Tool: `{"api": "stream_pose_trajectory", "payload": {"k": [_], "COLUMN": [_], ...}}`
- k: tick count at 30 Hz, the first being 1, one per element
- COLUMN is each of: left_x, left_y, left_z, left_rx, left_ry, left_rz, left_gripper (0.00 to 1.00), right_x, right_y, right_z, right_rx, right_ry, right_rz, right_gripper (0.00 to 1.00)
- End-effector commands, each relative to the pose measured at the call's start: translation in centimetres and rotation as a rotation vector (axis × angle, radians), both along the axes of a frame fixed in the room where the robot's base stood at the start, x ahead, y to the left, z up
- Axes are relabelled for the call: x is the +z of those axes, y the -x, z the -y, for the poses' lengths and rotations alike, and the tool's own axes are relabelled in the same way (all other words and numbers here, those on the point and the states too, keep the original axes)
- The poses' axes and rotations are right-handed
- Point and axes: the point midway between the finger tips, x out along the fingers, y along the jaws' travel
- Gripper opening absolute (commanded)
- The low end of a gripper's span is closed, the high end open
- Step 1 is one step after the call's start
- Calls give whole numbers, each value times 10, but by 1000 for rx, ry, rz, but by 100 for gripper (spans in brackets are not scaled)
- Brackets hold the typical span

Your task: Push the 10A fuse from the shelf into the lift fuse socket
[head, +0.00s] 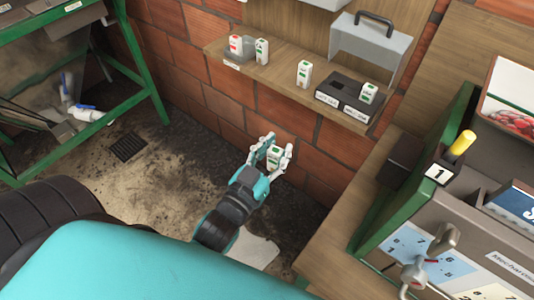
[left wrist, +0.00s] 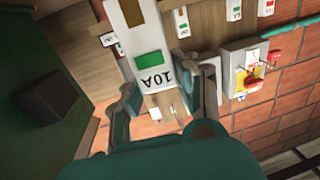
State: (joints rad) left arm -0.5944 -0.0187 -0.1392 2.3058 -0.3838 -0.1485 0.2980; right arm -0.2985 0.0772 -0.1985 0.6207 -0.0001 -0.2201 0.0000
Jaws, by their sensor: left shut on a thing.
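The 10A fuse (left wrist: 151,62) is a white block with a green patch; its "10A" print is upside down in the left wrist view. My left gripper (head: 272,148) is shut on it, one finger on each side. In the head view the held fuse (head: 273,157) is in front of the brick wall, below and apart from the wooden shelf (head: 275,76). A black two-slot socket block (head: 336,90) sits toward the shelf's right end. Its right part holds a white and green fuse (head: 369,92); its front labels are too small to read. My right gripper is out of view.
Other fuses stand on the shelf: a red-marked one (head: 236,44), and green-marked ones (head: 261,51) and (head: 304,73). A grey handled cover (head: 371,46) is behind the socket block. A desk with a green-edged control panel (head: 420,235) is at right.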

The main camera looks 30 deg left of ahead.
Motion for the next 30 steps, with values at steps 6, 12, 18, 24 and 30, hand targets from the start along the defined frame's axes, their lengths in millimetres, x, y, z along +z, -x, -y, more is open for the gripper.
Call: {"api": "stream_pose_trajectory", "payload": {"k": [6, 12, 18, 24, 30], "left_x": [10, 22, 46, 72, 83], "left_y": [-27, -58, -108, -156, -175], "left_z": [7, 14, 20, 21, 20], "left_rx": [-28, -58, -93, -115, -121], "left_ry": [1, 0, -7, -13, -14], "left_rz": [3, 5, 7, 1, -4], "left_gripper": [0, 0, 0, 0, 0], "right_x": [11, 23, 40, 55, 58], "right_y": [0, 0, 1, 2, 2], "right_z": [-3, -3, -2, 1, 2], "right_rx": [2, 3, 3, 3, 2], "right_ry": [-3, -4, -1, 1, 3], "right_rz": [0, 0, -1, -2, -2], "right_gripper": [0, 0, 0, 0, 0]}}
